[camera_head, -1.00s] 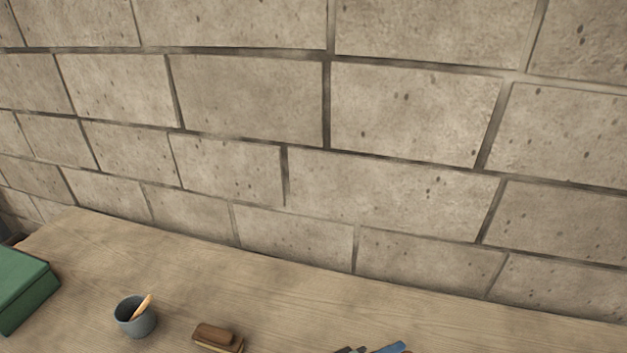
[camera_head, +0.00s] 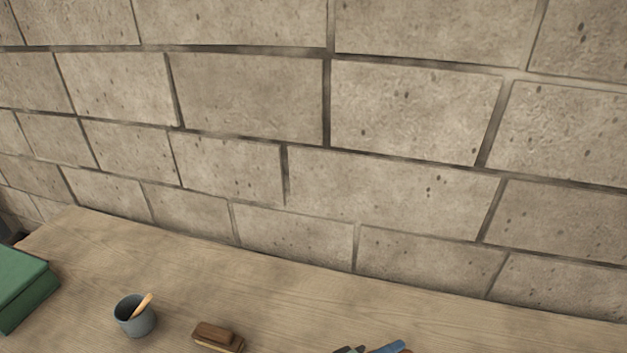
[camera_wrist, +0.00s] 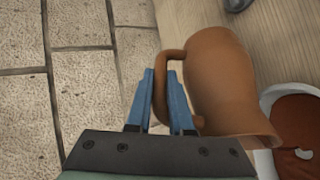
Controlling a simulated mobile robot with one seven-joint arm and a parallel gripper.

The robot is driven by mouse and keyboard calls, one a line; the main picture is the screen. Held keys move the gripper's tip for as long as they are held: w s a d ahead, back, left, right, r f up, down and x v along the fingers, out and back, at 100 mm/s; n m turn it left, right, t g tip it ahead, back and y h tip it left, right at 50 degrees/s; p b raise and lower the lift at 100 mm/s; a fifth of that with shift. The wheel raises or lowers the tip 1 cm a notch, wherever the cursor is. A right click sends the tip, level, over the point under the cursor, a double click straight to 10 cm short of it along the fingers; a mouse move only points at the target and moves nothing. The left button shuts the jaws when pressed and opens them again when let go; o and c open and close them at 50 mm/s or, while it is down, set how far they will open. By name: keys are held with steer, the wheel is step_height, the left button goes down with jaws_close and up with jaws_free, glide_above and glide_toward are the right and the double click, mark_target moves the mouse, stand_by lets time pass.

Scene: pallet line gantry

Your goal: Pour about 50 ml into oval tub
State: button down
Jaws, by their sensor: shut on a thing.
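My gripper (camera_wrist: 160,74) has blue fingers and is shut on the handle of a brown jug (camera_wrist: 215,80) in the wrist view. The jug looks tilted, with its wide end toward a white tub (camera_wrist: 264,162) at the lower right. The tub holds something reddish brown (camera_wrist: 297,115); its full outline is cut off by the frame. Whether liquid is leaving the jug cannot be told. In the head view only a blue fingertip part of my gripper (camera_head: 385,347) shows at the bottom edge; the tub is out of that view.
A green box (camera_head: 22,285), a grey cup (camera_head: 136,318) with a wooden stick and a brown brush (camera_head: 217,336) stand on the wooden table (camera_head: 270,290). A stone block wall (camera_head: 300,120) rises behind it. The table's back right is clear.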

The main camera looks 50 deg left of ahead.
mark_target(409, 351)
steer(key=w+r+p, duration=0.1)
steer(key=p, duration=0.1)
steer(key=shift+d+r+g+p, duration=0.1)
steer(key=shift+d+g+p, duration=0.2)
steer(key=shift+d, duration=0.1)
steer(key=p, duration=0.2)
steer(key=w+g+p, duration=0.1)
steer(key=p, duration=0.1)
steer(key=shift+d+r+m+y, duration=0.15)
steer(key=shift+d+m+y, duration=0.15)
steer(key=shift+m+y, duration=0.1)
steer(key=shift+w+d+f+g+p, duration=0.1)
steer(key=shift+w+f+g+p, duration=0.15)
steer(key=shift+g+p, duration=0.35)
steer(key=shift+f, duration=0.5)
steer(key=shift+w+d+r+g+y+p, duration=0.1)
steer(key=shift+w+r+g+y+p, duration=0.2)
steer(key=shift+p, duration=0.45)
steer(key=shift+d+f+g, duration=0.1)
steer(key=shift+f+g, duration=0.2)
steer(key=shift+f, duration=0.2)
steer(key=shift+w+y+p, duration=0.1)
steer(key=shift+y+p, duration=0.2)
steer(key=shift+p, duration=0.15)
